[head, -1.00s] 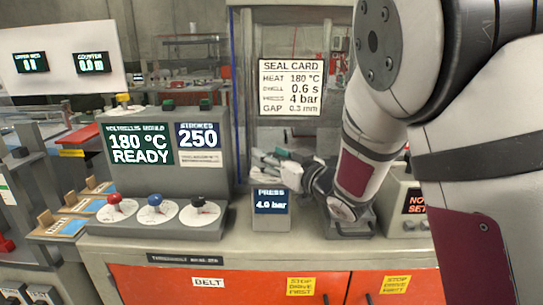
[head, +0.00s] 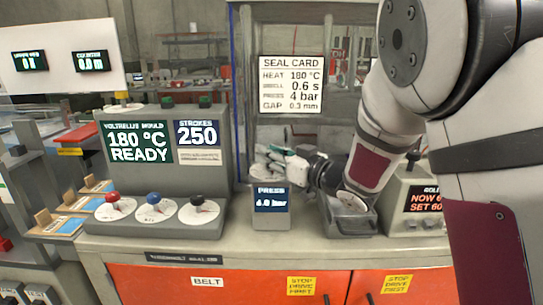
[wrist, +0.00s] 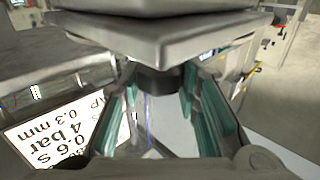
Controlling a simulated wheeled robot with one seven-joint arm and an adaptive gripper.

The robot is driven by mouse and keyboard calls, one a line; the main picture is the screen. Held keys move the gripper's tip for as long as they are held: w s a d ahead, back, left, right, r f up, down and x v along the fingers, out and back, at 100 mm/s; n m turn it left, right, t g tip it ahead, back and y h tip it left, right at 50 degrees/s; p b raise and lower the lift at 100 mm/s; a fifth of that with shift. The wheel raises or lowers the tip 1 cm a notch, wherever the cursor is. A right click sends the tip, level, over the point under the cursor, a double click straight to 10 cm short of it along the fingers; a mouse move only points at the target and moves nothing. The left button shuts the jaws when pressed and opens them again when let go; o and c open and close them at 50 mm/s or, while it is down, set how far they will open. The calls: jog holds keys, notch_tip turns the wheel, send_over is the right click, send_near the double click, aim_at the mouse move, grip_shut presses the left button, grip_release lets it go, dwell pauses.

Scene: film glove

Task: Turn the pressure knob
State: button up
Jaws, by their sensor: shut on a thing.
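The press display box (head: 271,207) stands on the bench, its screen reading a bar value too blurred to be sure of. My gripper (head: 280,160) is just behind and above this box, in front of the cabinet front. In the wrist view, the teal pads of my gripper (wrist: 162,92) are on both sides of a dark round piece, the pressure knob (wrist: 157,80), and are shut on it. The knob sits under a grey metal plate there. In the head view the knob is hidden by my gripper and cannot be made out.
The seal card (head: 291,84) calls for 4 bar; it also shows upside down in the wrist view (wrist: 55,135). A grey console (head: 160,160) with red, blue and black knobs is to the left. A grey tray (head: 352,219) and a roller display unit (head: 415,200) are to the right.

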jog(key=n+g+y+b, duration=0.1)
jog(key=n+g+y, duration=0.1)
jog(key=g, duration=0.1)
jog(key=shift+w+d, duration=0.1)
jog(key=shift+d, duration=0.05)
jog(key=n+g+y, duration=0.1)
jog(key=n+g, duration=0.1)
jog(key=g, duration=0.1)
jog(key=n+g+y, duration=0.2)
jog(key=n+g, duration=0.1)
jog(key=g, duration=0.1)
jog(key=shift+n+g, duration=0.4)
jog(key=shift+g, duration=0.1)
jog(key=o, duration=1.2)
notch_tip(320, 180, up, 10)
jog(key=shift+r, duration=0.1)
